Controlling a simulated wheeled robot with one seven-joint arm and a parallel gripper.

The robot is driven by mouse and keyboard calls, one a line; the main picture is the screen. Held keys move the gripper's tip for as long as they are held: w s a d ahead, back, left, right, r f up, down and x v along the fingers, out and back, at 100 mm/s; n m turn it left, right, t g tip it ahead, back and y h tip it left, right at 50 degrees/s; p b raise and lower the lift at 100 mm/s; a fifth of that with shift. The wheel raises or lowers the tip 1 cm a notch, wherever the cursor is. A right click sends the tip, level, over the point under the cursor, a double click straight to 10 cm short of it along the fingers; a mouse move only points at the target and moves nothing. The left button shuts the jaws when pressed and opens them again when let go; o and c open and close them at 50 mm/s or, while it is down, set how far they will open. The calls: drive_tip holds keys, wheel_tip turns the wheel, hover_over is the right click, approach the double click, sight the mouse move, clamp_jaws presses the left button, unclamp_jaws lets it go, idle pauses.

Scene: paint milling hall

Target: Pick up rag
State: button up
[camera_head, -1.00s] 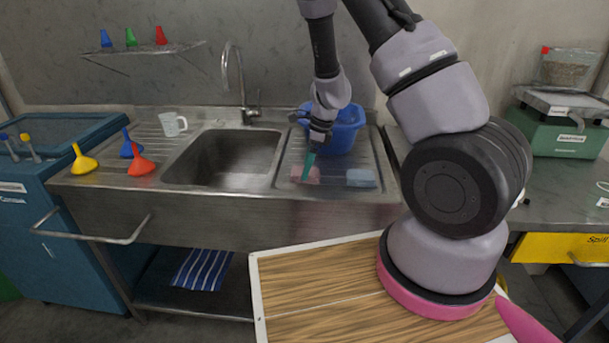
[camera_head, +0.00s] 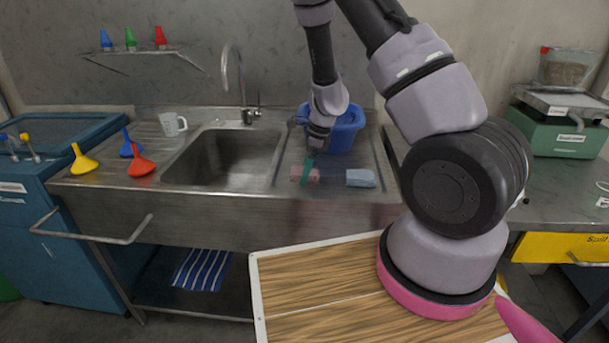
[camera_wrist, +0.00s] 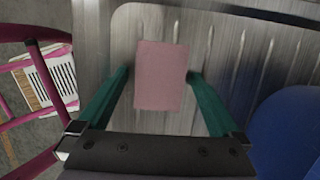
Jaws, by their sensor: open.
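A pink, flat rectangular piece (camera_head: 313,175), a folded rag or sponge, lies on the ribbed drainboard (camera_head: 350,202) right of the sink. A similar light blue piece (camera_head: 360,178) lies to its right. My gripper (camera_head: 307,170) points down at the pink piece. In the wrist view, the open teal fingers of my gripper (camera_wrist: 158,74) stand on either side of the pink piece (camera_wrist: 162,88), with gaps beside it. I cannot tell the fingertips' exact height.
A blue tub (camera_head: 347,130) stands close behind my gripper and shows in the wrist view (camera_wrist: 290,135). The sink basin (camera_head: 228,158) with its tap (camera_head: 243,85) is left. A measuring jug (camera_head: 172,124) and several funnels (camera_head: 82,161) stand further left.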

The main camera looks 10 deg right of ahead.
drive_tip(key=c, duration=1.2)
wheel_tip(320, 180, up, 10)
drive_tip(key=shift+r, duration=0.25)
drive_tip(key=o, duration=0.7)
drive_tip(key=c, duration=0.6)
